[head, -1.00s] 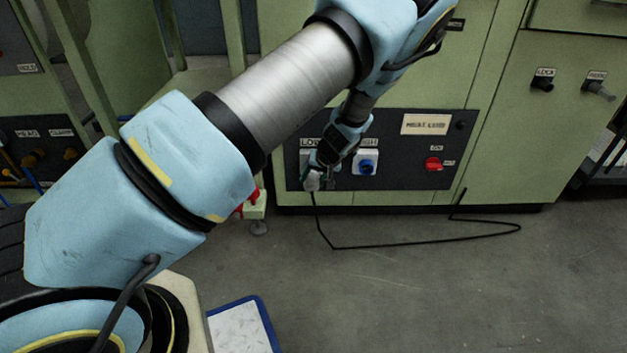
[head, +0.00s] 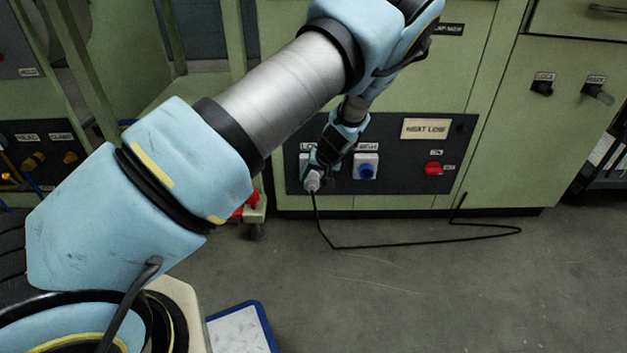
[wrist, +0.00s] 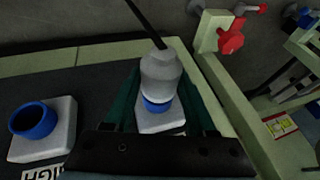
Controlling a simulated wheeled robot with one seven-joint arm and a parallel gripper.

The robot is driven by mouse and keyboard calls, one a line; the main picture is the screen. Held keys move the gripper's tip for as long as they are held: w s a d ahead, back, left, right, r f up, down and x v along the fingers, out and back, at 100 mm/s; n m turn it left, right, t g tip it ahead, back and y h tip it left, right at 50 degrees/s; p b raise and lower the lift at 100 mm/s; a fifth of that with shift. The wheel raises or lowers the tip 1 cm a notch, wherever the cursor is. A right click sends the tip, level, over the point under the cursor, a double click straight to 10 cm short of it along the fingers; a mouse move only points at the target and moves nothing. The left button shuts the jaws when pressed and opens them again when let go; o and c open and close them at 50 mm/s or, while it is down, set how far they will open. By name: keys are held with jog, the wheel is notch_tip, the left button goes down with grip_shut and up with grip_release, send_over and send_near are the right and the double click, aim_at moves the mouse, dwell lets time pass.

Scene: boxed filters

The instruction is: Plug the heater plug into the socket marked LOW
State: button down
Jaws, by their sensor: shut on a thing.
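The heater plug (wrist: 160,68) is pale grey, with a black cable leaving its back end. My gripper (wrist: 160,95) is shut on it, a green finger on each side. In the wrist view the plug is lined up over the blue collar of a white socket plate (wrist: 160,123), and the collar's ring shows between them. I cannot tell how deep the plug sits. In the head view the plug (head: 312,182) is at the left socket, whose label is mostly hidden by my arm. The HIGH socket (head: 366,168), white with a blue collar, is empty to its right.
The dark panel (head: 400,178) carries a red knob (head: 433,168) and a "HEAT LOW" sign (head: 426,128). The cable (head: 420,244) loops over open floor. A red-handled fitting (wrist: 232,38) stands beside the panel. A blue-edged tray (head: 240,330) lies near my base.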

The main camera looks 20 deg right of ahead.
jog(key=shift+w+d, duration=0.15)
jog(key=shift+w, duration=0.3)
jog(key=shift+c, duration=0.7)
grip_release()
jog(key=p+v, duration=0.3)
jog(key=v, duration=0.7)
jog(key=shift+s+r, duration=0.3)
